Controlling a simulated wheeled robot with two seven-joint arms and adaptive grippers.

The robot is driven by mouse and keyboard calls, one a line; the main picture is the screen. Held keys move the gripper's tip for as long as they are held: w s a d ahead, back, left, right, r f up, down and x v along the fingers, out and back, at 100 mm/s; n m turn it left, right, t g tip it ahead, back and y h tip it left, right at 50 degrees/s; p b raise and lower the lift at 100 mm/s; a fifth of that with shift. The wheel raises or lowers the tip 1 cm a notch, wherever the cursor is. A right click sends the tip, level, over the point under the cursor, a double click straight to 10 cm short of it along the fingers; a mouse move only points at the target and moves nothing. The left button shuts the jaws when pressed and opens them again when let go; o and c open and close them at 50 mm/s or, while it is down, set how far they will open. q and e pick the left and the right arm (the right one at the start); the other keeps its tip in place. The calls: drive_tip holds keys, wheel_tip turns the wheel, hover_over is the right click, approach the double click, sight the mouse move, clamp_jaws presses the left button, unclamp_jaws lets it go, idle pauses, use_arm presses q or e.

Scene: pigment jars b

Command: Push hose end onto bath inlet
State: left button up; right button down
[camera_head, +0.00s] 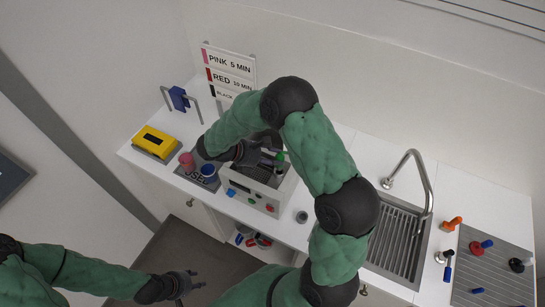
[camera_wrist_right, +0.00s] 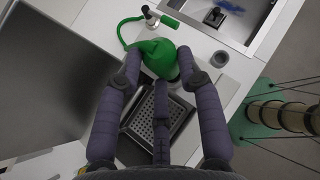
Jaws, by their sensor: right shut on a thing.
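The bath is a white box (camera_head: 250,195) with buttons on its front and a dark open basin. A perforated grey tray floor (camera_wrist_right: 158,112) shows below my fingers in the right wrist view. My right gripper (camera_head: 262,152) is above the bath in the head view. In the right wrist view my right gripper (camera_wrist_right: 160,62) is shut on a bulky green piece (camera_wrist_right: 158,52), seemingly the hose end. A thin green hose (camera_wrist_right: 130,22) curves from it to a small metal fitting (camera_wrist_right: 150,14). I cannot tell the inlet apart. My left gripper (camera_head: 180,285) is low at the left, away from the bath.
A pink jar (camera_head: 187,161) and a blue jar (camera_head: 208,171) stand left of the bath, by a yellow box (camera_head: 155,140). A grey cup (camera_head: 302,217) stands right of it. The sink (camera_head: 400,237) with its tall tap is further right. A colour-time sign (camera_head: 229,70) stands behind.

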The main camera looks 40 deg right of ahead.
drive_tip(key=shift+f+b, duration=0.95)
drive_tip(key=shift+f, duration=0.55)
drive_tip(key=c, duration=0.7)
unclamp_jaws()
drive_tip(key=shift+c, duration=0.2)
drive_tip(key=v, duration=1.2)
drive_tip(key=shift+f, duration=0.1)
